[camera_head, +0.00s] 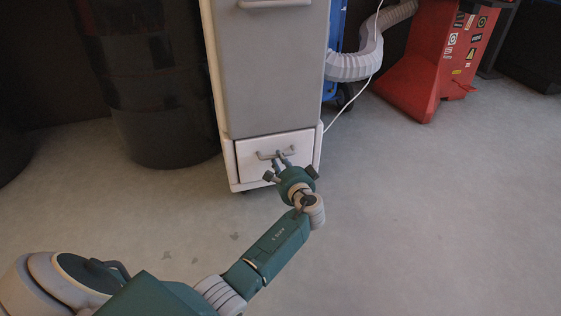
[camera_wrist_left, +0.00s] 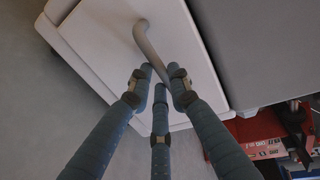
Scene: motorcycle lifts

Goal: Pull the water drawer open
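The water drawer (camera_head: 254,156) is the low white front at the bottom of a tall grey and white cabinet. It looks shut or nearly so. Its grey bar handle (camera_head: 268,154) shows near the upper edge of the front, and also in the left wrist view (camera_wrist_left: 146,40). My left gripper (camera_head: 281,161) reaches down to the handle. In the left wrist view my left gripper's fingertips (camera_wrist_left: 161,76) are close together, with one end of the handle running between them. I cannot tell whether they press on it. My right gripper is not in view.
The grey upper panel (camera_head: 270,80) of the cabinet rises above the drawer. A dark barrel (camera_head: 155,90) stands close on the left. A white hose (camera_head: 355,66) and a red machine (camera_head: 430,65) are at the right. The floor (camera_head: 400,200) in front is clear.

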